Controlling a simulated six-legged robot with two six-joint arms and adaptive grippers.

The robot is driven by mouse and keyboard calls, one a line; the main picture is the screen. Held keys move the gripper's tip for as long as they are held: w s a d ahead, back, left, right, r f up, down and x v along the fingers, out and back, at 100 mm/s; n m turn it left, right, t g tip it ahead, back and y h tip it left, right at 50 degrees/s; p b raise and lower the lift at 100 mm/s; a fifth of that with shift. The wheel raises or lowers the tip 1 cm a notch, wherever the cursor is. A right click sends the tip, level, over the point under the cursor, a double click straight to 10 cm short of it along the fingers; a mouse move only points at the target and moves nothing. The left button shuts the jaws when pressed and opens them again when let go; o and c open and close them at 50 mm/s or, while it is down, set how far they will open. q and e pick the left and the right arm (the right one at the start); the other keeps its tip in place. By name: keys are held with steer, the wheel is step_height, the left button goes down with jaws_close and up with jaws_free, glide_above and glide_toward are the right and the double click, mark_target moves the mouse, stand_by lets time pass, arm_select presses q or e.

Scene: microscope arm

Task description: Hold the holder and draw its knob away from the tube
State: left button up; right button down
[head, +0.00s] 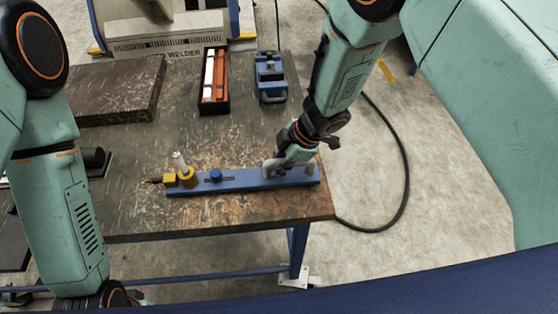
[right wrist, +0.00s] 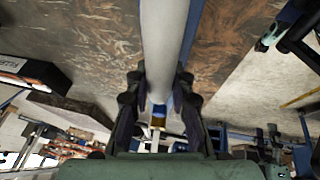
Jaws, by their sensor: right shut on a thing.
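The holder (head: 245,181) is a long blue bar lying along the front of the table. A yellow collar (head: 188,178) near its left end holds a white tube (head: 179,160), which leans slightly. A blue knob (head: 216,175) sits on the bar by a dark slot, right of the tube and apart from it. A yellow block with a dark pointed tip (head: 154,181) is at the far left end. My right gripper (head: 285,163) is shut on the grey handle (head: 268,168) at the right end. In the right wrist view the handle (right wrist: 164,45) runs between the fingers (right wrist: 157,95). My left gripper is out of view.
An open black box (head: 214,104) with red and white items and a blue device (head: 270,78) stand farther back. A dark slab (head: 118,88) lies at back left. The table (head: 250,225) has a narrow bare strip in front of the holder. A cable crosses the floor at right.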

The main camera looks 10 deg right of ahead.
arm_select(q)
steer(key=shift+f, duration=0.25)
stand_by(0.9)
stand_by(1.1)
